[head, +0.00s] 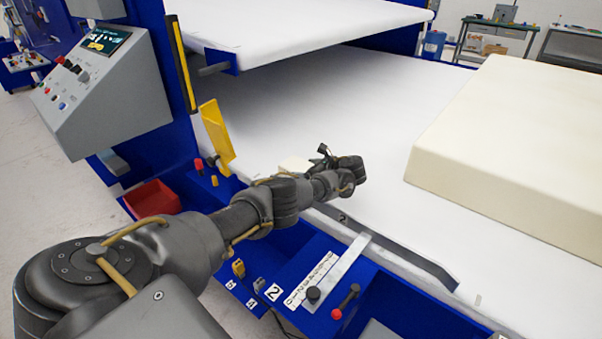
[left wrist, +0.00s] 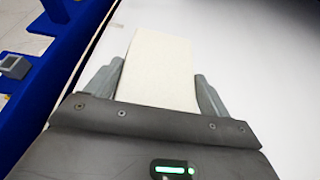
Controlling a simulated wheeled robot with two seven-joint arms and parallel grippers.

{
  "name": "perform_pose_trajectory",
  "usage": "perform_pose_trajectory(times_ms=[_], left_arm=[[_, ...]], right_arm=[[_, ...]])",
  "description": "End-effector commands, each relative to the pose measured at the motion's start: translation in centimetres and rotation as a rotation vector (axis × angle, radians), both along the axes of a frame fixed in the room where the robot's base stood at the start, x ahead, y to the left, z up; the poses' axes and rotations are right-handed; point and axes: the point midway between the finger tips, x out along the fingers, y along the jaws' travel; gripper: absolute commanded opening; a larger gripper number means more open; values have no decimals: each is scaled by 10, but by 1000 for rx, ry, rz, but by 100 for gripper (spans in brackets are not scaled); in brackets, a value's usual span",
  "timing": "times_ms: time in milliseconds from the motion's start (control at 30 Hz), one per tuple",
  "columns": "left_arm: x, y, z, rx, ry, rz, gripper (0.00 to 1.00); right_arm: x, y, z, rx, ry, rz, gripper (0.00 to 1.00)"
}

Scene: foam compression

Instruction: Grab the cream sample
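The cream sample (left wrist: 162,70) is a small pale block. In the left wrist view it lies between the two grey fingers of my left gripper (left wrist: 160,74), reaching beyond their tips. The fingers are spread, one on each side, with narrow gaps showing at the tips. Contact lower down cannot be made out. In the head view a small part of the sample (head: 295,165) shows just behind my left forearm, on the white surface near its blue edge. The gripper's fingers are not clear there. My right gripper is not in view.
A large cream foam block (head: 505,150) lies on the white bed (head: 340,115) at the right. A white upper plate (head: 300,30) overhangs the back. A yellow plate (head: 216,137), control panel (head: 105,85) and red bin (head: 152,198) are on the left. The middle bed is clear.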

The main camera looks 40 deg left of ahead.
Motion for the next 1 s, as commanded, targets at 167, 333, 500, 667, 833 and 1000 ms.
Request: perform_pose_trajectory(times_ms=[167, 333, 500, 667, 833, 1000], left_arm=[[0, 0, 0, 0, 0, 0, 60], [0, 0, 2, 0, 0, 0, 60], [0, 1, 18, 1, -2, 0, 60], [-7, 1, 44, 2, -2, -1, 60], [-30, -1, 71, 1, -2, -3, 60], [-56, -4, 106, 1, 3, -1, 60]], right_arm=[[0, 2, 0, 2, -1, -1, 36], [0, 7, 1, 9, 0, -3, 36], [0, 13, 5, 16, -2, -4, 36], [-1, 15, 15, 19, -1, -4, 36], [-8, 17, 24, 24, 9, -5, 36], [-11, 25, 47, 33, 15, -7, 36]])
